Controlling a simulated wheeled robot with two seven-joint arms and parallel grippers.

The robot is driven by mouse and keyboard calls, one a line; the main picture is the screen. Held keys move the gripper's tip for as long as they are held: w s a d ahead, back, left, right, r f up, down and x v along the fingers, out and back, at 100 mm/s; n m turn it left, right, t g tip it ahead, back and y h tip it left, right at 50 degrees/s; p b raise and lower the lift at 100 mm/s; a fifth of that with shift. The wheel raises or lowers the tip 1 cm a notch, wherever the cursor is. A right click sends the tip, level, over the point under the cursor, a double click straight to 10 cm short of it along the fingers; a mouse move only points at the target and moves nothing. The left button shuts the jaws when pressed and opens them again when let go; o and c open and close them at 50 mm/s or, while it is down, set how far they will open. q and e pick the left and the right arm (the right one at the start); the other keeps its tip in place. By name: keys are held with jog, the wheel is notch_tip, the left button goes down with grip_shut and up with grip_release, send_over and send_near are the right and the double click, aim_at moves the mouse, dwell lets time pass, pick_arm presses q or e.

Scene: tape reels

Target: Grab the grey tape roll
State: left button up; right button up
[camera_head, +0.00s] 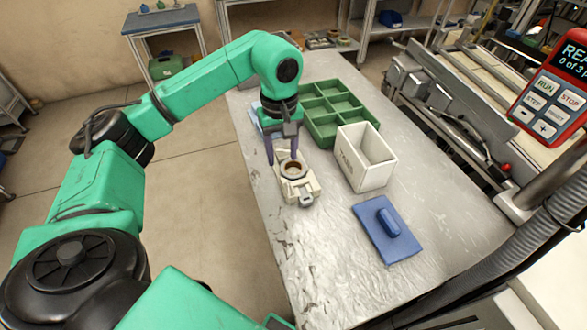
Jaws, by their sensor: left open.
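A tape roll (291,170), a dark grey ring with a tan core, sits on a cream-coloured dispenser-like holder (302,190) near the left edge of the metal table. My left gripper (282,158) points down over the roll, with its two dark fingers apart. One finger is at the roll's left and the other is over its far rim. I cannot tell whether either finger touches the roll. My right gripper is not in view.
A green divided tray (322,128) stands behind, and a white open box (368,180) stands to the right. A blue plate with a handle (385,240) lies nearer. A red control panel (553,90) is at the right. The table's front (330,270) is clear.

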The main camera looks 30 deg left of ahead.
aim_at(283, 170)
pick_arm(q)
notch_tip(283, 170, down, 5)
jog(key=shift+r+p, duration=0.2)
jog(key=shift+p, duration=0.25)
grip_shut()
